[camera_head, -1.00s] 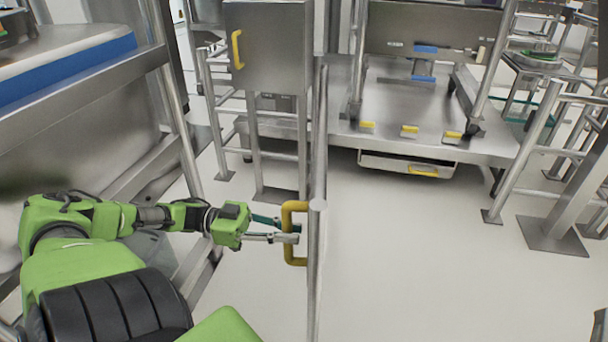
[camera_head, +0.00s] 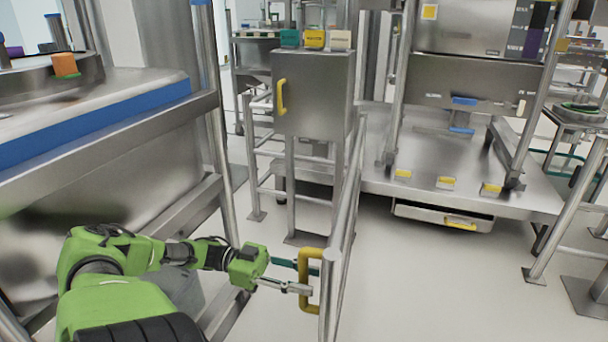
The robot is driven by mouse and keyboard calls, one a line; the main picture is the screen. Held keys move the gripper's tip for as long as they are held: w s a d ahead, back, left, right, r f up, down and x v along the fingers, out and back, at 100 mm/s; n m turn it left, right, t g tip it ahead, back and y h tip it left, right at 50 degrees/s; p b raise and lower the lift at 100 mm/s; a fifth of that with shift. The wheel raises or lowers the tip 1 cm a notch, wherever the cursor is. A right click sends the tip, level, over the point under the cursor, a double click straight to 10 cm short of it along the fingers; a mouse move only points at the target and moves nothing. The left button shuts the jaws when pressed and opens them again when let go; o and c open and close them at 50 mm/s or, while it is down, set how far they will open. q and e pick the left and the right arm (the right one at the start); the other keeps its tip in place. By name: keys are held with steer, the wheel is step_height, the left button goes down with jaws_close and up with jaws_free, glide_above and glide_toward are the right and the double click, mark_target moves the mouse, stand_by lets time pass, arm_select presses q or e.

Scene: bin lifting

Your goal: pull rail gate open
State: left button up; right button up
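The rail gate (camera_head: 345,222) is a grey metal rail whose near end post stands right of my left gripper. A yellow D-shaped handle (camera_head: 304,301) is fixed to the left side of that post. My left gripper (camera_head: 302,278) has its two fingers on either side of the handle's upright bar, one passing behind and one in front, and looks shut on it. The green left arm comes in from the lower left. The far end of the gate is partly hidden near the metal cabinet. My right gripper is not in view.
A metal cabinet (camera_head: 312,95) with a yellow handle stands beyond the gate. A metal platform (camera_head: 520,198) with an open-looking drawer is at the back right. A blue-edged bench (camera_head: 100,120) stands left, close to my arm. The floor right of the gate is clear.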

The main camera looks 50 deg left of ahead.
arm_select(q)
steer(key=v, duration=1.2)
steer(key=shift+d, duration=0.1)
stand_by(0.5)
